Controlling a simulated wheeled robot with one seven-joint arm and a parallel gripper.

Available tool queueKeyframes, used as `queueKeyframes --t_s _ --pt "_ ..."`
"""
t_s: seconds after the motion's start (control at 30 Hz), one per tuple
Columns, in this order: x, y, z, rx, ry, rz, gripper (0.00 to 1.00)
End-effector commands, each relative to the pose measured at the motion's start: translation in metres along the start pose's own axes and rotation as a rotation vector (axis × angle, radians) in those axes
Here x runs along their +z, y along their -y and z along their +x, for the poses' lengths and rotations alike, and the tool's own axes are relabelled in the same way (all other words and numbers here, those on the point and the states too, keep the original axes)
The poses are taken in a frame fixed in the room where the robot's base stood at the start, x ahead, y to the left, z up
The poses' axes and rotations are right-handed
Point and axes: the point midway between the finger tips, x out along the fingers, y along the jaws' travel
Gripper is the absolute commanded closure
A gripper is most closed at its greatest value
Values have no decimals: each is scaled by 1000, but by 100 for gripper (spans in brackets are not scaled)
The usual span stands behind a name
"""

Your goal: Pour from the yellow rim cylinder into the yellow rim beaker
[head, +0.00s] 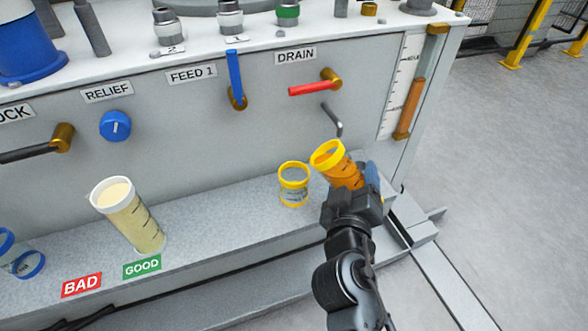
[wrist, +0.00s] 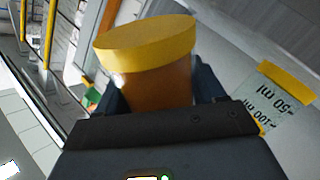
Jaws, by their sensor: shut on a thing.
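The yellow rim cylinder (head: 344,170) holds orange liquid and is gripped by my gripper (head: 356,190). It is tilted a little, its rim leaning left towards the beaker. In the wrist view the cylinder (wrist: 150,75) stands between the dark fingers (wrist: 160,95), its yellow rim at the top. The yellow rim beaker (head: 293,184) stands upright on the ledge just left of the cylinder, apart from it. It looks clear and empty. In the wrist view the beaker (wrist: 275,100) shows at the right, with volume marks. No liquid stream shows between them.
A white rim cylinder (head: 128,215) with pale liquid stands on the ledge (head: 225,215) at left, behind the GOOD label (head: 142,267) and the BAD label (head: 82,285). A blue rim vessel (head: 22,258) is at far left. A drain spout (head: 333,119) juts out above the yellow rim cylinder.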

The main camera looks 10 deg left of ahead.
Motion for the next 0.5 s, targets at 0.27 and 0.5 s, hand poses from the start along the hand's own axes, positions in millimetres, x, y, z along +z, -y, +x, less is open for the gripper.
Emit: queueKeyframes --t_s 0.27,0.5 --pt "-1 -1 0 1 1 -16 75" --pt "0 -1 0 1 4 -30 75"
